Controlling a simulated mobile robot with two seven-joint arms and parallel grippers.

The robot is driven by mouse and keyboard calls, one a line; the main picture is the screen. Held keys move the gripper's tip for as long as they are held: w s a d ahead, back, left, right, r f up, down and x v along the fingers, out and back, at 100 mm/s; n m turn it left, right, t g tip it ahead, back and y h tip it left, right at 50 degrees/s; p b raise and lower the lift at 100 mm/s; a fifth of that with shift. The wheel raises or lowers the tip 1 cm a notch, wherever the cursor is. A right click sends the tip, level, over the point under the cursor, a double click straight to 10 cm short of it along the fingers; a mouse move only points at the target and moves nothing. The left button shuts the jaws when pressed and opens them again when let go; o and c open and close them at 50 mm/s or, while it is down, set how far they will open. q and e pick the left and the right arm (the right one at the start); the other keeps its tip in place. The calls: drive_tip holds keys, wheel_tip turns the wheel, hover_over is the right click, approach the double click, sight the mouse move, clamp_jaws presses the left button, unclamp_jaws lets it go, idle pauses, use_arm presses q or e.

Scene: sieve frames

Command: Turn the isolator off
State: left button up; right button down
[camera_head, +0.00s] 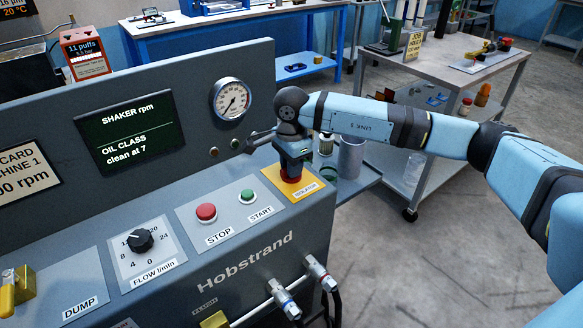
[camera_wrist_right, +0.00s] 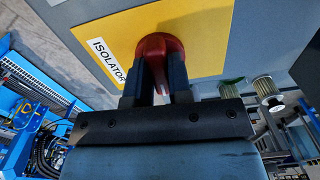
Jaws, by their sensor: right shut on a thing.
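The isolator is a red knob (camera_head: 291,175) on a yellow plate (camera_head: 311,188) labelled ISOLATOR, at the right end of the grey machine's sloped panel. My right gripper (camera_head: 292,168) comes down on it from above, with its fingers on either side of the knob. In the right wrist view the two dark fingers (camera_wrist_right: 164,85) are shut on the red knob (camera_wrist_right: 160,46), and its handle shows between them. The fingers partly hide the knob, and I cannot tell its exact setting. My left gripper does not show.
The panel also carries a red STOP button (camera_head: 206,212), a green START button (camera_head: 247,195) and a black FLOW dial (camera_head: 140,240). A gauge (camera_head: 231,99) and a dark screen (camera_head: 130,133) are on the upright back panel. A metal cup (camera_head: 351,157) stands on a side shelf beyond my gripper.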

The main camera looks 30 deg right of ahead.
drive_tip(key=shift+n, duration=0.5)
drive_tip(key=c, duration=1)
unclamp_jaws()
drive_tip(key=shift+c, duration=0.2)
use_arm(q)
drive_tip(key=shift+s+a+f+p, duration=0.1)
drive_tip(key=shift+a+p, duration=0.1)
drive_tip(key=shift+p, duration=0.5)
use_arm(e)
wheel_tip(320, 180, up, 14)
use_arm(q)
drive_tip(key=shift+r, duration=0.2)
use_arm(e)
drive_tip(key=shift+f, duration=0.1)
